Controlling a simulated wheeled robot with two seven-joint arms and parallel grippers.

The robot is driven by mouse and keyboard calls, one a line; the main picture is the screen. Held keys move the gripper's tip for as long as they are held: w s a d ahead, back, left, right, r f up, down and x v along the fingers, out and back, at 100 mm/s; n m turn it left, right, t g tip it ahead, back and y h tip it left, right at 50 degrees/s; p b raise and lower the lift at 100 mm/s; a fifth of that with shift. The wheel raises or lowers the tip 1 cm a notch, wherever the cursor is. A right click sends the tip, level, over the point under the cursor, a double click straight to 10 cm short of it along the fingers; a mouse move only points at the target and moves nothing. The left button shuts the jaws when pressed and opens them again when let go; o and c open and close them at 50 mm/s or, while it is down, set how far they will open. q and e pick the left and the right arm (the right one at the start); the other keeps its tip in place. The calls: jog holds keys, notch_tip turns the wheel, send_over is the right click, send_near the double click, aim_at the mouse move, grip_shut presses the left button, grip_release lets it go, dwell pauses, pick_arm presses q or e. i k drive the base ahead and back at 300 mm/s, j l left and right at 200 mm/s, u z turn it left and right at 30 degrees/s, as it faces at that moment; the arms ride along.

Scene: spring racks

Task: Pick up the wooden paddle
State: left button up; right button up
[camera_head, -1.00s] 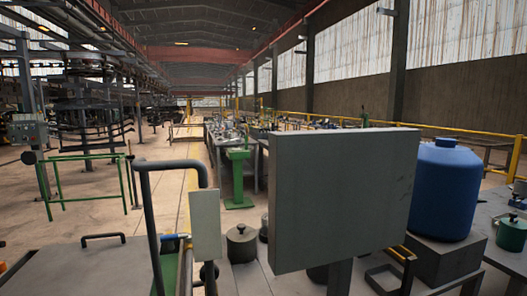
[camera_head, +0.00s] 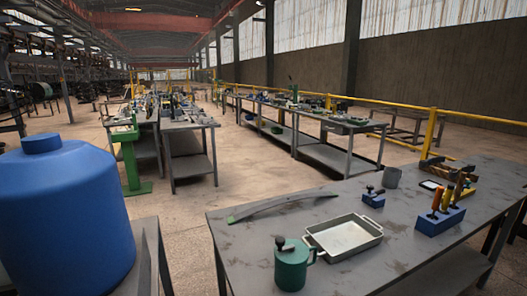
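I cannot make out a wooden paddle for certain. A brown, wood-coloured object (camera_head: 447,170) lies at the right back of the grey workbench (camera_head: 300,232); its shape is too small to tell, and tool handles stand in front of it. A long, slightly curved flat grey strip (camera_head: 282,206) with a green end lies along the bench's back left; its material is unclear. Neither of my grippers is in view.
A big blue drum (camera_head: 66,215) stands at left. Open floor lies behind the bench.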

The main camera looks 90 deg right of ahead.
aim_at(463, 176)
jog(key=k+l, duration=0.75)
jog(key=k+l+z, duration=0.15)
jog(key=k+l, duration=0.55)
jog(key=k, duration=0.2)
jog(key=k+l, duration=0.75)
jog(key=k+l+z, duration=0.1)
jog(key=k+l, duration=0.7)
jog(key=k+l+z, duration=0.1)
jog(key=k+l, duration=0.65)
jog(key=l, duration=0.2)
